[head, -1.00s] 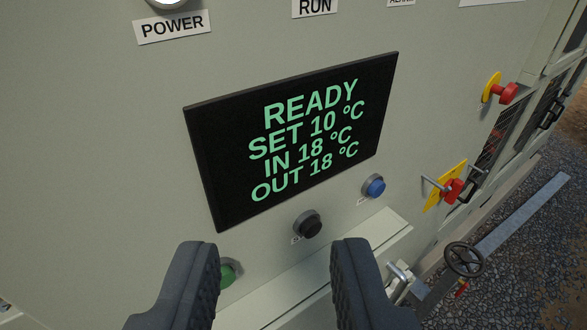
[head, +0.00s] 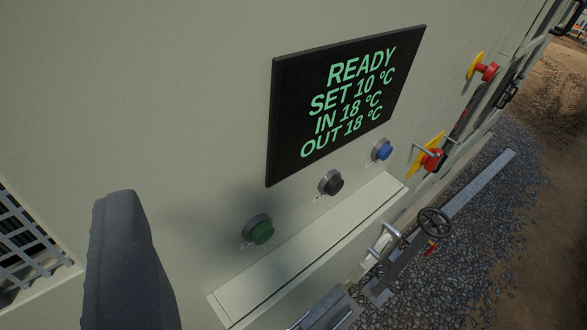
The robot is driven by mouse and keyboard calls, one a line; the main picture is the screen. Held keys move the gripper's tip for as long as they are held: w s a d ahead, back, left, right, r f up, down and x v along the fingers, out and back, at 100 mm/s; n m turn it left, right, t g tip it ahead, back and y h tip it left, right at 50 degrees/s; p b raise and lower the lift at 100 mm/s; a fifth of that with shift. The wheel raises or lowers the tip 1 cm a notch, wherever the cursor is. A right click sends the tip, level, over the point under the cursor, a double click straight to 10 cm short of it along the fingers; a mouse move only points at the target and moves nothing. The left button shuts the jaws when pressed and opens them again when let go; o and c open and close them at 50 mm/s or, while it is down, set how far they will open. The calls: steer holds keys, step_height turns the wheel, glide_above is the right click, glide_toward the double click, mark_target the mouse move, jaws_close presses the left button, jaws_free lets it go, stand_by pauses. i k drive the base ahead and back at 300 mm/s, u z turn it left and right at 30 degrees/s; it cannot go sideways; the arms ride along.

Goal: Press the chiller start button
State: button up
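The green button (head: 262,233) sits on the chiller's panel below the left end of the screen, and stands out from its grey collar. My gripper (head: 122,200) shows as a single dark finger shape at the lower left, left of the green button and apart from it in the picture. A second finger is not distinguishable, so I cannot tell how far the gripper is open. The black screen (head: 290,125) reads READY, SET 10 °C, IN 18 °C, OUT 18 °C. The small labels by the buttons are too small to read.
A black button (head: 334,184) and a blue button (head: 384,150) sit right of the green one. A pale ledge (head: 300,250) juts out below them. A red emergency knob (head: 490,71), a red-and-yellow switch (head: 431,160) and a handwheel (head: 434,223) stand at the right.

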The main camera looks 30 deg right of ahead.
mark_target(264, 231)
steer(key=k, duration=1.4)
steer(key=z, duration=0.55)
steer(key=i, duration=1)
steer(key=u, duration=0.05)
